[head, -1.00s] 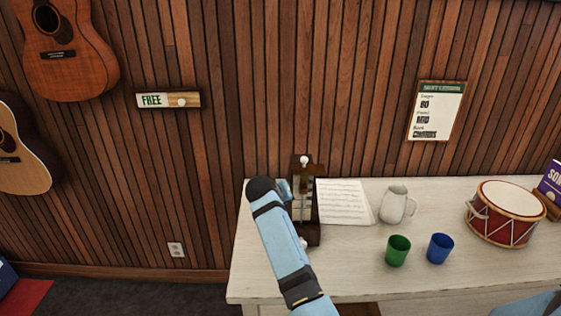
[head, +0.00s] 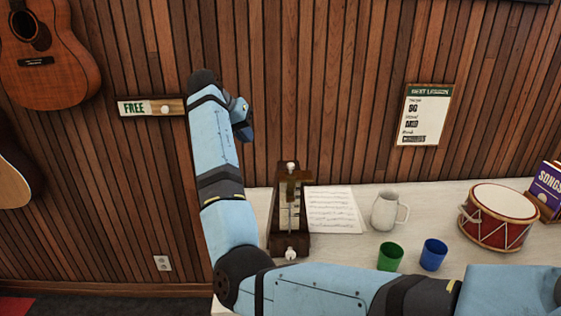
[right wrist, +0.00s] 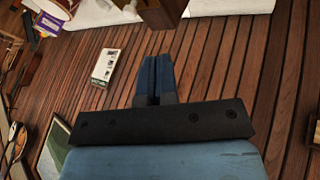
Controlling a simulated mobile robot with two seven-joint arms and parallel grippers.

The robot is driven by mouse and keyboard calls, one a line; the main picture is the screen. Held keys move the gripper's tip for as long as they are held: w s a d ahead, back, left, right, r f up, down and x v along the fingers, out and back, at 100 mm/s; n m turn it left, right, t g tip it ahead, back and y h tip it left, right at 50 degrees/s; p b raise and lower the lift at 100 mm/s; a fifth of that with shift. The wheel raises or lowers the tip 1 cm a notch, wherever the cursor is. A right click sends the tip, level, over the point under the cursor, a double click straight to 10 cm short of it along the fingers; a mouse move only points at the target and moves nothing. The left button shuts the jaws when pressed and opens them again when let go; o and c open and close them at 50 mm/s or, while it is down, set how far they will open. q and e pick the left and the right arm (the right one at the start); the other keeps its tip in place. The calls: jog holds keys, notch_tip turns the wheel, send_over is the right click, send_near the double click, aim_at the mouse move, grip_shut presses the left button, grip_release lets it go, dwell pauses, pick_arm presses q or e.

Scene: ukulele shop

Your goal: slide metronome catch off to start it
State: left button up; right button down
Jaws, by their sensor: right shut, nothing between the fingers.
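The metronome (head: 275,225) is a dark wooden upright case on the white table, with a white knob at its top and another low on its front. A brass-brown piece (head: 298,176) sits near its top, above a thin pale rod. I cannot tell whether this piece is the catch or whether the rod swings. In the right wrist view, part of the dark case (right wrist: 161,12) shows at the top edge. My right gripper (head: 241,118) is shut and empty, up and left of the metronome and apart from it. Its closed fingers (right wrist: 157,75) show in the wrist view. My left gripper is out of view.
On the table right of the metronome are sheet music (head: 335,208), a white mug (head: 386,211), a green cup (head: 390,257), a blue cup (head: 433,254) and a red drum (head: 482,228).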

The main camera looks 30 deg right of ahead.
jog(key=p, duration=0.2)
send_over(280, 176)
jog(key=f, duration=0.6)
jog(key=w+a+f, duration=0.1)
jog(key=f, duration=0.1)
jog(key=shift+f, duration=0.4)
jog(key=shift+s+d+f, duration=0.15)
jog(key=shift+s+d, duration=0.25)
jog(key=shift+d, duration=0.05)
jog(key=shift+d, duration=0.1)
